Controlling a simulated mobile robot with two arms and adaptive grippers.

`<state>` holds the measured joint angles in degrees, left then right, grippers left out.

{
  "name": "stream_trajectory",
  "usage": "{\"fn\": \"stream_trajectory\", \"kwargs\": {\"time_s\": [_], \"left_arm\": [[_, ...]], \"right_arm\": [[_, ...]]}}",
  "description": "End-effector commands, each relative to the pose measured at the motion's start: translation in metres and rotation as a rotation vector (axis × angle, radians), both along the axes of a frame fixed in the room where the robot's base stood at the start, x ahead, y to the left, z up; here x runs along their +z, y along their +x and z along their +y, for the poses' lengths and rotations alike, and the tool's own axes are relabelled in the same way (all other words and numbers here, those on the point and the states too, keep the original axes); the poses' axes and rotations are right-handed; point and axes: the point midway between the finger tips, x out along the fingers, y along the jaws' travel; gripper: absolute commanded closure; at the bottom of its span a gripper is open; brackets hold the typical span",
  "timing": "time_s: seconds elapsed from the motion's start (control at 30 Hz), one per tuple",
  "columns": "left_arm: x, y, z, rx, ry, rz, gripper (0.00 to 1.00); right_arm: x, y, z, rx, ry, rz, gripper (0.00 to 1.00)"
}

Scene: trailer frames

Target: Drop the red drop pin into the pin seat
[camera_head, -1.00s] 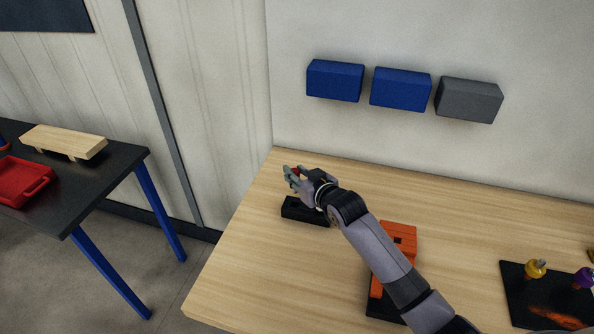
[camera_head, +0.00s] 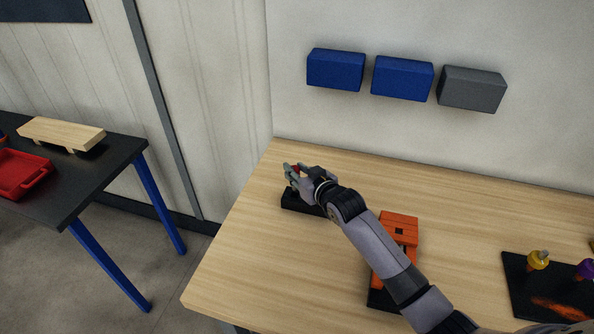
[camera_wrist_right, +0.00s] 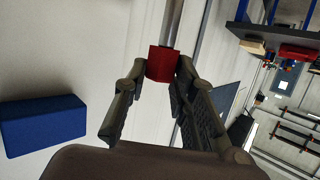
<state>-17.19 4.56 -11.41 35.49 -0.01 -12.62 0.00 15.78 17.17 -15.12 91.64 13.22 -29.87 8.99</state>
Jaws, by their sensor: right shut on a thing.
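My right gripper (camera_head: 293,178) is shut on the red drop pin, whose red part (camera_head: 296,169) shows just at the fingertips. In the right wrist view the red drop pin (camera_wrist_right: 162,64) is a red block between the fingers (camera_wrist_right: 162,75), with a metal shaft running away from it. A dark block (camera_head: 290,200) lies on the table below the hand, partly hidden by it. An orange fixture (camera_head: 399,219) with a square dark hole stands on a black base, partly behind my forearm. I cannot tell which of these is the pin seat. My left gripper is out of view.
The wooden table (camera_head: 240,270) is clear at its left and front. A black mat (camera_head: 518,290) with yellow and purple knobbed items lies at the right. Blue and grey boxes (camera_head: 402,78) hang on the wall. A dark side table (camera_head: 100,165) holds a red tray (camera_head: 22,178).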

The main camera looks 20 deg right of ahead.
Motion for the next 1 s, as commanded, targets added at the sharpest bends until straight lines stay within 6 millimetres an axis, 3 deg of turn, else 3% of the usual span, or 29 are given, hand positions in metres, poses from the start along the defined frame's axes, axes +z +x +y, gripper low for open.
{"fn": "stream_trajectory", "kwargs": {"time_s": [1.0], "left_arm": [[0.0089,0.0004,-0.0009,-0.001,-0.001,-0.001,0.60]], "right_arm": [[0.0003,-0.0002,0.0002,0.000,0.004,0.000,1.00]]}}
